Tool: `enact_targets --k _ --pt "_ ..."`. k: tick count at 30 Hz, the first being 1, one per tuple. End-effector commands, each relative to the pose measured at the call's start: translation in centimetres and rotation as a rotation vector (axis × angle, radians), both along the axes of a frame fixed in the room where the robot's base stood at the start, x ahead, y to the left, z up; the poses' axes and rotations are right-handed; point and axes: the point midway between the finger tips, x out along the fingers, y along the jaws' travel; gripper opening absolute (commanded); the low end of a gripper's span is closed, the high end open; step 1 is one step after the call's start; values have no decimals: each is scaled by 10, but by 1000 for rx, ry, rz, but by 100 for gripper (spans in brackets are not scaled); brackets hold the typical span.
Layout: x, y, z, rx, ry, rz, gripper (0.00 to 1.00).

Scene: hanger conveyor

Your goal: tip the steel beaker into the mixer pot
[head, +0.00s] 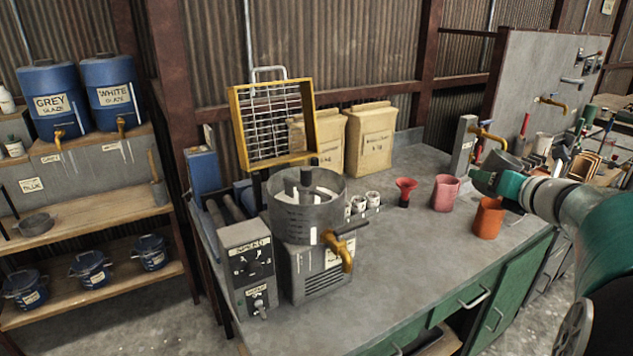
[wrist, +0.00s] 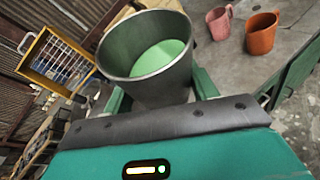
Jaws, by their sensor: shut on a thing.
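The steel beaker (wrist: 148,62) is in my gripper (wrist: 160,93), with a finger on either side of it. It holds pale green liquid and its mouth faces the wrist camera. In the head view the beaker (head: 502,163) shows as a small dark grey cylinder at my gripper (head: 487,181), above the bench's right part. The mixer pot (head: 306,218) is a grey metal drum on the mixer, left of the bench's middle, with a brass tap at its front. A gap of bench separates beaker and pot. The pot's inside is only partly visible.
A pink jug (head: 445,193) and an orange jug (head: 488,218) stand below and beside my gripper. A red funnel (head: 405,190) and small white cups (head: 365,203) stand between them and the pot. A yellow-framed sieve (head: 240,128) rises behind the pot. The bench front is clear.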

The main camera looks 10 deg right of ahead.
Motion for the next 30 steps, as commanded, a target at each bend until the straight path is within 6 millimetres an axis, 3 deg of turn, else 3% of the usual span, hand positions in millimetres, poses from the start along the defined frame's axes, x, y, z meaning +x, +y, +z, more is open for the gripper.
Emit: enact_targets --k 30 --pt "9 26 1 3 1 1 28"
